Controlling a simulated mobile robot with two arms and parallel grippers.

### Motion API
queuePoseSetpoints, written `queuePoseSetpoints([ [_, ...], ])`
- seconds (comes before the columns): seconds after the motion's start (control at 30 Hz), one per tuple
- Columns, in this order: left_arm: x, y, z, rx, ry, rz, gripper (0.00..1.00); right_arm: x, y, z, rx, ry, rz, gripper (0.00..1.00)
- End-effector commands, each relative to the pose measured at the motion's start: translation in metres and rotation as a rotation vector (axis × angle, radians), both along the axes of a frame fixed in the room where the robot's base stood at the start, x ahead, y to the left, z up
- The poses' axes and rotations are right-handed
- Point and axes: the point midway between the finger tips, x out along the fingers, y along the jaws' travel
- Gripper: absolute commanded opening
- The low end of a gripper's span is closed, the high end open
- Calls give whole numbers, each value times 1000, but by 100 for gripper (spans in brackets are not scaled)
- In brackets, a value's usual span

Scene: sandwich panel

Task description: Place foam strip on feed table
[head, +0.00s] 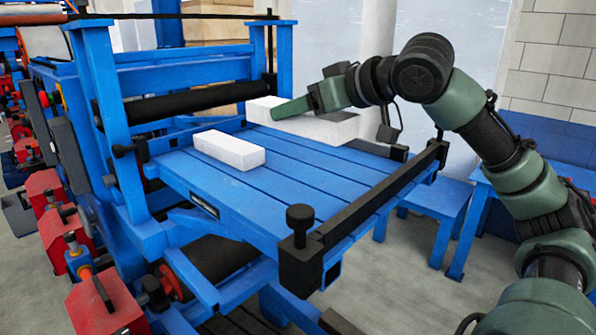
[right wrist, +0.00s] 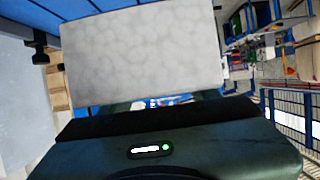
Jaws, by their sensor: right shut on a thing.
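The blue slatted feed table (head: 265,185) is in the middle of the head view. A white foam strip (head: 229,149) lies flat on its left part, near the black roller. A second white foam strip (head: 335,128) is at the table's far edge, with my right gripper (head: 285,108) shut on it. The gripper hides part of this strip's top. I cannot tell whether the strip touches the table. The held strip (right wrist: 145,55) fills the upper middle of the right wrist view, in front of the gripper (right wrist: 150,104). My left gripper is in neither view.
A black roller (head: 185,100) and blue frame posts stand at the table's left. A black bar with a knob (head: 300,220) runs along the table's right edge. Red boxes (head: 105,300) line the machine's left side. The table's middle and front slats are clear.

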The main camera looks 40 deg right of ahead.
Motion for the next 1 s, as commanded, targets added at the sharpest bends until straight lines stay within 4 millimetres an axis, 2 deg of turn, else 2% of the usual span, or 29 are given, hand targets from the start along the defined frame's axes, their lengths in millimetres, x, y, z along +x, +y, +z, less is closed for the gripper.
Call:
queuePoseSetpoints([
  [0.03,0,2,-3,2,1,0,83,0,1,-17,9,1,3,21],
  [0.1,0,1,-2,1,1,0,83,1,1,-35,9,3,4,21],
  [0.3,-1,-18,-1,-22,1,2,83,0,0,-74,5,2,-1,21],
  [0.43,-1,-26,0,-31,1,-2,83,0,-1,-85,1,0,-2,21],
  [0.7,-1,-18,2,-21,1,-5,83,0,-1,-119,4,2,-2,21],
  [1.0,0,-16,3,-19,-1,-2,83,0,-1,-124,-1,-1,-2,21],
])
